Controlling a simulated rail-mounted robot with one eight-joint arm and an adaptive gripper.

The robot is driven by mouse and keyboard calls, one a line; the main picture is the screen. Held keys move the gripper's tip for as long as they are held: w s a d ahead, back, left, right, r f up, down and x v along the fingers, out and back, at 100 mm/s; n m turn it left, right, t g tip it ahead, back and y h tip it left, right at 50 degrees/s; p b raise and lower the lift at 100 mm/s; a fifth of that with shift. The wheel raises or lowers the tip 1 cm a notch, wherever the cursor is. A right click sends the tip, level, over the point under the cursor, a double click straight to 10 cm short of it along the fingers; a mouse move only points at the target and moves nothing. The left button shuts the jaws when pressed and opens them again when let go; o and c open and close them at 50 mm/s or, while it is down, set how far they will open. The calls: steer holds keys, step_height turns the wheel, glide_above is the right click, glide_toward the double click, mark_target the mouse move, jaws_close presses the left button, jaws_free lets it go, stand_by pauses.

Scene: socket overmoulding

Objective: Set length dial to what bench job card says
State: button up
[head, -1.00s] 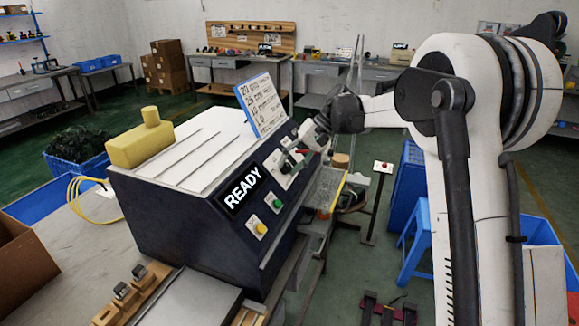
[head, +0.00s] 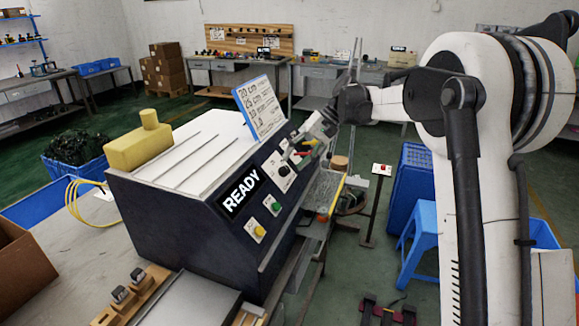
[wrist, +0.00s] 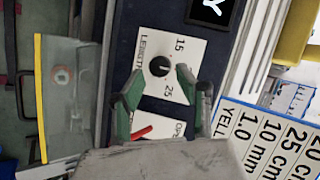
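The length dial (wrist: 159,66) is a round black knob on a white plate marked LENGTH, with 15 and 25 beside it. Its exact setting is too small to read surely. It also shows uncovered on the machine's sloped front in the head view (head: 284,170). My gripper (wrist: 155,92) is open and empty; its green fingers are apart, with the dial beyond their tips. In the head view my gripper (head: 306,146) is above and right of the dial. The job card (head: 260,107) stands on the machine; in the wrist view the card (wrist: 272,140) partly reads 20 cm, 25 cm, 10 mm, 1.0, YELL.
A red lever (wrist: 142,132) is on the plate near my fingers. The READY display (head: 240,192), a green button (head: 276,204) and a yellow button (head: 259,231) are left of or below the dial. A yellow block (head: 139,148) lies on the machine top.

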steer(key=v, duration=0.8)
steer(key=shift+r, duration=0.15)
steer(key=shift+d, duration=0.15)
steer(key=s+d+r+m+t+h, duration=0.1)
steer(key=s+r+t+h, duration=0.1)
steer(key=s, duration=0.8)
steer(key=s+d+r+t+h, duration=0.1)
steer(key=s+r+t+h, duration=0.1)
steer(key=s, duration=0.9)
steer(key=s+d+f+t+h, duration=0.2)
steer(key=s+f, duration=0.3)
steer(key=s, duration=0.4)
steer(key=s+d+f+t+h, duration=0.1)
steer(key=s+f, duration=0.4)
steer(key=s, duration=0.5)
steer(key=shift+s+d+t+h, duration=0.35)
steer(key=shift+d+t, duration=0.35)
steer(key=shift+d, duration=0.55)
